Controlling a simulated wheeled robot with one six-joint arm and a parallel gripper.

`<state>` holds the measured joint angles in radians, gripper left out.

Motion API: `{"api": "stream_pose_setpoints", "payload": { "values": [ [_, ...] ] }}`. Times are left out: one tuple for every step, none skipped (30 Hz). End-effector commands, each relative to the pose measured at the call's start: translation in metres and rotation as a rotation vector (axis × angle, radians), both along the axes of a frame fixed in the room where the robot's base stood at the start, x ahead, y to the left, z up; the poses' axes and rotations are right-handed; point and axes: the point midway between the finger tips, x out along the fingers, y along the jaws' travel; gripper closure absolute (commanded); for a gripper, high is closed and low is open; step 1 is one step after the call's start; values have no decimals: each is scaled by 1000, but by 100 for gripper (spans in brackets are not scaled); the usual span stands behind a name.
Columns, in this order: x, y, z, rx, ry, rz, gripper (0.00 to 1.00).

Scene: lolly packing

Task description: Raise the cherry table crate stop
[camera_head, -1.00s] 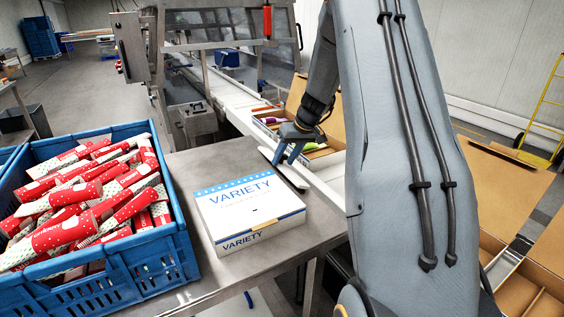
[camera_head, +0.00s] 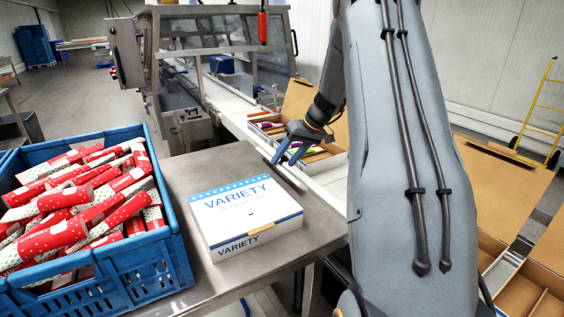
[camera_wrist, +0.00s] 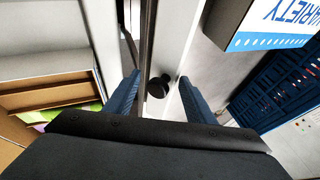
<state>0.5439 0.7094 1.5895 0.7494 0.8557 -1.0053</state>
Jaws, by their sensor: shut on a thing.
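My gripper (camera_head: 284,163) reaches down at the right edge of the steel table, beside the conveyor. It also shows in the wrist view (camera_wrist: 160,76), with one blue finger on each side of a pale bar. I take this pale bar, along the table edge, to be the crate stop (camera_wrist: 184,48); it also shows in the head view (camera_head: 293,173). A round black knob (camera_wrist: 158,87) sits between the fingers. My gripper is shut on the stop, but the exact contact is hard to see. The steel table (camera_head: 185,170) carries a closed white VARIETY box (camera_head: 245,213).
An open cardboard box (camera_head: 335,130) with colourful items lies beyond my gripper. A machine (camera_head: 215,60) stands at the back. Open cartons (camera_head: 495,185) lie at the right.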

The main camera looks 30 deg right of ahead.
Motion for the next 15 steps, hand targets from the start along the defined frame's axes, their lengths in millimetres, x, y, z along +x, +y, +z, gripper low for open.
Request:
{"api": "stream_pose_setpoints", "payload": {
  "values": [
    [-2,-12,-8,-1,4,-12,79],
    [-2,-13,-8,8,4,-11,79],
    [-2,-13,-8,18,5,-10,78],
    [-2,-14,-7,24,5,-11,78],
    [-3,-14,-7,29,6,-11,78],
    [-3,-14,-7,34,6,-11,78],
    [-3,-14,-7,37,6,-9,78],
    [-3,-14,-7,38,7,-10,78],
    [-3,-14,-7,39,7,-10,78],
    [-3,-14,-7,39,7,-9,78],
    [-3,-14,-7,39,7,-9,78],
    [-4,-14,-7,39,7,-9,78],
    [-4,-13,-7,40,7,-9,78],
    [-4,-13,-7,40,8,-10,78],
    [-4,-13,-7,41,8,-9,78]
  ]
}}
